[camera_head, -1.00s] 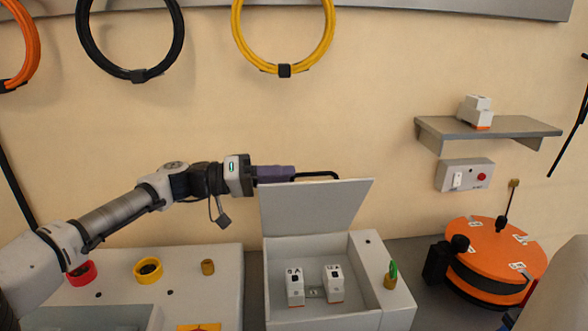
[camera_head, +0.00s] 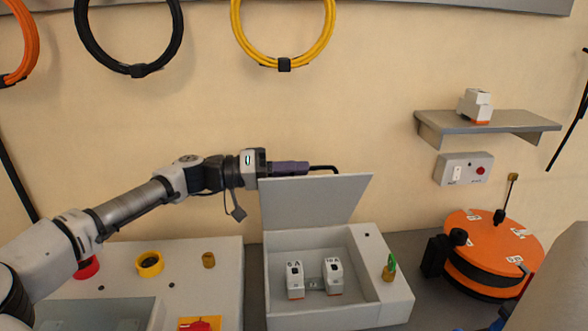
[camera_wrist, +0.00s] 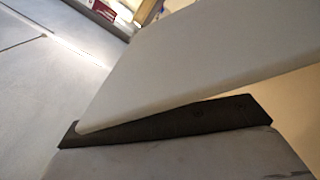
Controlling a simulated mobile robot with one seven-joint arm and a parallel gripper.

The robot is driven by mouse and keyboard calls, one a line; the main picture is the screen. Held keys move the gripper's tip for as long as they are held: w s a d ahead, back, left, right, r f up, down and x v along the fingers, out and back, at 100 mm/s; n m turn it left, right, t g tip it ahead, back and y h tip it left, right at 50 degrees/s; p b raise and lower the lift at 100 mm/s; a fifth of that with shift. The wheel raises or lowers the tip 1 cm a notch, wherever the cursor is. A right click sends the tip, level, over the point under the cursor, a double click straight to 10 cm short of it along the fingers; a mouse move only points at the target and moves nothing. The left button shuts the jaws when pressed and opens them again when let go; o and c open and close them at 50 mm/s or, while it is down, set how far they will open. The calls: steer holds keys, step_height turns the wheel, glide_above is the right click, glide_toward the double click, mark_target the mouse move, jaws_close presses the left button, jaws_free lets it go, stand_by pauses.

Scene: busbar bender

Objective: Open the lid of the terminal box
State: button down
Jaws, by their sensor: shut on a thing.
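The terminal box (camera_head: 398,300) is pale grey, and its flat lid (camera_head: 315,202) stands raised at the back, so the inside shows. A black bar handle (camera_head: 328,168) sticks out at the lid's top edge. My gripper (camera_head: 306,168), with purple-grey fingers, comes from the left and is shut on this handle. In the wrist view, the dark handle (camera_wrist: 170,125) lies between a grey finger and the pale lid (camera_wrist: 190,60). The far finger and the exact grip are hidden. Two white breakers, one on the left (camera_head: 295,280) and one on the right (camera_head: 333,276), stand inside the box.
A grey panel (camera_head: 225,265) with a yellow ring (camera_head: 149,264) and a brass knob (camera_head: 208,260) is left of the box. A green-and-brass piece (camera_head: 390,267) sits on the box's right part. An orange drum (camera_head: 488,240) stands right. Wall shelf (camera_head: 490,123) is above.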

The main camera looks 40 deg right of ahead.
steer(key=shift+w+d+r+p, duration=0.1)
steer(key=shift+w+r+p, duration=0.15)
steer(key=shift+p, duration=0.35)
steer(key=shift+w+d+r+p, duration=0.15)
steer(key=shift+w+p, duration=0.1)
steer(key=shift+p, duration=0.15)
steer(key=shift+w+d+f, duration=0.2)
steer(key=shift+w+d, duration=0.05)
steer(key=shift+w, duration=0.1)
steer(key=c, duration=1.5)
jaws_free()
steer(key=shift+a, duration=0.15)
steer(key=b+v, duration=0.3)
steer(key=v, duration=1)
steer(key=shift+w+a+b, duration=0.15)
steer(key=shift+a+b, duration=0.15)
